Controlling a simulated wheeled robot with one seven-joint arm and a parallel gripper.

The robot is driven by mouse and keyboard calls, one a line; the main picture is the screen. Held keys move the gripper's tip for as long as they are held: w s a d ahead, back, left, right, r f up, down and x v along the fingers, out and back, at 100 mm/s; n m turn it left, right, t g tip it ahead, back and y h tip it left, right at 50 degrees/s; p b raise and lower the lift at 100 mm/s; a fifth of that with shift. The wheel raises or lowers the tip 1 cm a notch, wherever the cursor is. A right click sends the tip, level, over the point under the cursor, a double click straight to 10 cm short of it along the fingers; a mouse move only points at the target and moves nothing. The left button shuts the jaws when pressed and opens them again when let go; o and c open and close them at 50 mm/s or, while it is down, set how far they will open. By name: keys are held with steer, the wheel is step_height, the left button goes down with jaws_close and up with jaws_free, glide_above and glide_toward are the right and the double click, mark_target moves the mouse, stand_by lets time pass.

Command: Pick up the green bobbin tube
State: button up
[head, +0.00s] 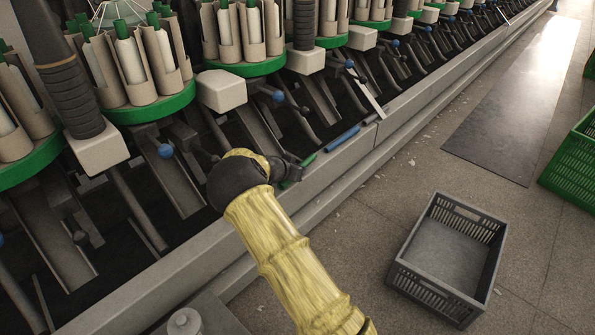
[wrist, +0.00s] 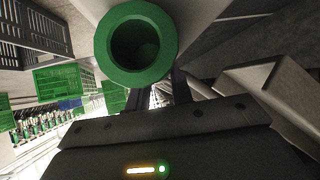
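The green bobbin tube (head: 308,160) lies in line with the ledge along the machine's front in the head view, partly hidden by my gripper (head: 294,170). Green shows on both sides of the gripper. In the wrist view the tube (wrist: 103,45) is very close, its hollow round end facing the camera. My gripper's fingers (wrist: 158,90) stand apart beside and behind this end. I cannot tell whether they press on the tube or whether it is clear of the ledge.
Two blue tubes (head: 341,139) lie farther along the ledge (head: 345,160). A grey crate (head: 398,262) stands on the floor at the right, a green crate (head: 567,165) beyond it. Winder levers with blue knobs (head: 278,96) and round green-rimmed magazines (head: 150,108) crowd the left. The floor between is open.

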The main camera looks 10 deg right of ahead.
jaws_close()
steer(key=shift+r+p, duration=0.35)
steer(key=shift+r, duration=0.05)
step_height(320, 180, up, 3)
steer(key=shift+r+p, duration=0.15)
steer(key=shift+p, duration=1.05)
steer(key=s+a+p, duration=0.4)
steer(key=s+a, duration=0.8)
steer(key=s, duration=0.1)
steer(key=shift+s+a+f, duration=0.15)
steer(key=shift+f, duration=0.2)
